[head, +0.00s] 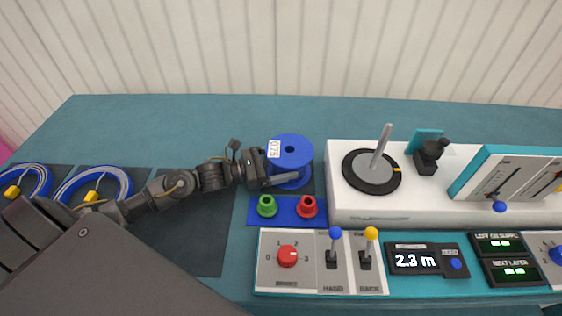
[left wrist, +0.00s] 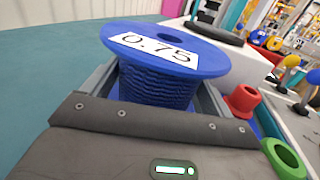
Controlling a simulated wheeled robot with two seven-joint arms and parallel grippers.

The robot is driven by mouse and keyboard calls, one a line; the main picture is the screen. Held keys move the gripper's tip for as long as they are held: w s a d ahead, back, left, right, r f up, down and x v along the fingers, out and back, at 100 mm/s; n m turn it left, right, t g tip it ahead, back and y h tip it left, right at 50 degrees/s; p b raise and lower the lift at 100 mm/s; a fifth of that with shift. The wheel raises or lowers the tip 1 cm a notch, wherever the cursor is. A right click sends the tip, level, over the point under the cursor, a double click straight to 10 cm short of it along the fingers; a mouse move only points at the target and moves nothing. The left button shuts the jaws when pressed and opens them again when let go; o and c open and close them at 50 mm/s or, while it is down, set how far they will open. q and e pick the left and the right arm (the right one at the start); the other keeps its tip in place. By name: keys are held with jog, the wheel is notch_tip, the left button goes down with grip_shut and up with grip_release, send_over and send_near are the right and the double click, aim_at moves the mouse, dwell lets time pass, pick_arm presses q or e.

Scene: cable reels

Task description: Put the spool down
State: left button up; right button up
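The blue spool (head: 290,150) with a white "0.75" label stands upright at the table's middle, left of the white machine. It fills the left wrist view (left wrist: 160,85), wound with dark blue cable. My left gripper (head: 280,172) has its fingers on either side of the spool's wound middle, below the top flange. Whether the fingers press on it is hard to see, but they lie close along both sides. My right gripper is not in view.
A blue plate (head: 287,222) with a green cup (head: 267,206) and a red cup (head: 307,207) lies just in front of the spool. The white machine (head: 350,212) with a black turntable (head: 371,171) is close on the right. Coiled blue cables (head: 125,178) lie on dark mats at left.

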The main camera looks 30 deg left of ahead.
pick_arm(q)
jog(key=shift+o, duration=1.2)
jog(key=shift+r, duration=0.1)
jog(key=shift+r+p, duration=0.15)
jog(key=shift+p, duration=0.15)
jog(key=v, duration=1)
jog(key=shift+s+a, duration=0.65)
jog(key=shift+a, duration=0.1)
